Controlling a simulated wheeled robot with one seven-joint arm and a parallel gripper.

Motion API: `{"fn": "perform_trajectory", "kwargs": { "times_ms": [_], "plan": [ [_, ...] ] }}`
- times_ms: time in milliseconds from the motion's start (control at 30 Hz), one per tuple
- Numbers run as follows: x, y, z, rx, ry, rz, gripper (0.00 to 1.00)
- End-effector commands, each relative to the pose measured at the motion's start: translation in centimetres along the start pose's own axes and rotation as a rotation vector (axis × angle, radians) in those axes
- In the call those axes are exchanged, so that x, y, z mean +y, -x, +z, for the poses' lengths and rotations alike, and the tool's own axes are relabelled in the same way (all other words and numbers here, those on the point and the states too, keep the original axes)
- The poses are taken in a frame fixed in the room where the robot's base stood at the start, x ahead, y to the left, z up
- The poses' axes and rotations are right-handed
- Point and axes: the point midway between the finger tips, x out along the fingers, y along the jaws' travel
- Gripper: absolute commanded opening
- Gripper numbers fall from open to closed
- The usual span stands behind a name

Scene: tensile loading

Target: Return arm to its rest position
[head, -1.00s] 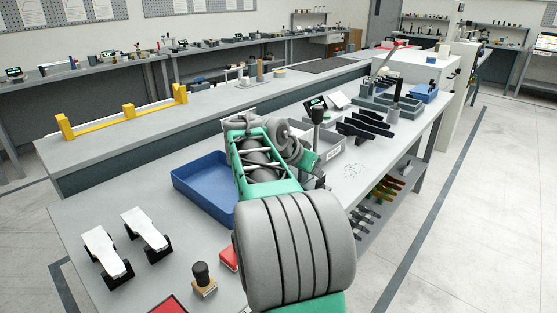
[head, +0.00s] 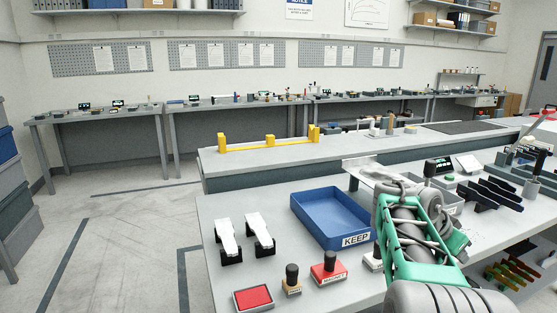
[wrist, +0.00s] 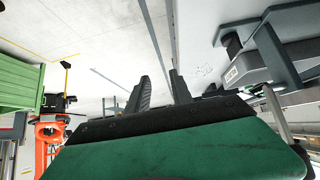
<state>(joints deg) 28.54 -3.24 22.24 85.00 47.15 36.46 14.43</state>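My arm (head: 410,225), with green and grey links, reaches over the near grey bench at the lower right of the head view. My gripper itself cannot be made out there. In the wrist view my gripper (wrist: 160,90) shows two dark fingers standing apart with nothing between them. Pale floor and a bench edge lie beyond the fingertips. The gripper is clear of any object.
A blue KEEP tray (head: 330,215), two white-topped stands (head: 243,237), stamps (head: 292,279) and a red pad (head: 253,298) are on the bench. Black holders (head: 490,193) stand right of my arm. A green crate (wrist: 20,82) shows in the wrist view. Floor at left is free.

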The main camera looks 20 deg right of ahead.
Motion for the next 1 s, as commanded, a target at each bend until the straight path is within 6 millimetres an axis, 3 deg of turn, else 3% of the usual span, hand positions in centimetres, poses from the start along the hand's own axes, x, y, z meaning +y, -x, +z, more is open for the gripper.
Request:
{"fn": "perform_trajectory", "kwargs": {
  "times_ms": [367, 567, 767, 900, 1000],
  "plan": [
    [-3.3, 6.1, 4.0, -0.082, 0.209, -0.147, 0.27],
    [-4.9, 11.6, 8.6, -0.154, 0.408, -0.277, 0.27],
    [-4.5, 20.1, 16.2, -0.254, 0.728, -0.468, 0.27],
    [-1.1, 27.1, 23.6, -0.337, 1.044, -0.642, 0.27],
    [1.7, 29.8, 27.6, -0.378, 1.21, -0.724, 0.27]
  ]
}}
